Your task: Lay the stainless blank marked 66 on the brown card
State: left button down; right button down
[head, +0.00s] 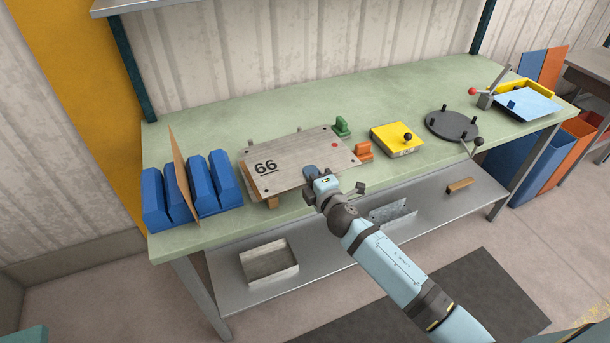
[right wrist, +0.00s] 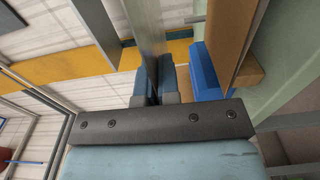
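The stainless blank (head: 305,160) is a grey sheet marked 66, lying flat at the middle left of the bench in the head view. In the right wrist view the blank (right wrist: 146,35) shows edge-on as a grey strip between the fingers. My right gripper (head: 312,172) is shut on its front edge, one finger above. The gripper (right wrist: 156,97) hides part of that edge. A brown card (head: 180,172) stands upright, slightly tilted, among the blue blocks to the left. A brown surface (right wrist: 232,35) lies below the blank in the wrist view, with a gap between. My left gripper is out of view.
The blue slotted rack (head: 226,182) stands left of the blank. A green block (head: 342,126) and an orange block (head: 364,151) are close to its right end. Farther right are a yellow box (head: 393,136) and a dark round plate (head: 452,126). The bench (head: 300,104) is clear behind.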

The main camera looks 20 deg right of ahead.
jog(key=shift+w+a+f, duration=0.1)
jog(key=shift+w+f, duration=0.2)
jog(key=shift+w, duration=0.4)
jog(key=shift+w+f, duration=0.15)
jog(key=shift+f, duration=0.1)
notch_tip(320, 180, down, 7)
jog(key=b, duration=0.7)
jog(key=shift+f, duration=0.1)
jog(key=shift+f+b, duration=0.35)
jog(key=shift+f+b, duration=0.35)
jog(key=c, duration=1.3)
grip_release()
jog(key=shift+f, duration=0.1)
jog(key=shift+o, duration=0.2)
jog(key=s+d+b, duration=0.1)
jog(key=s, duration=1.3)
jog(key=shift+d, duration=0.15)
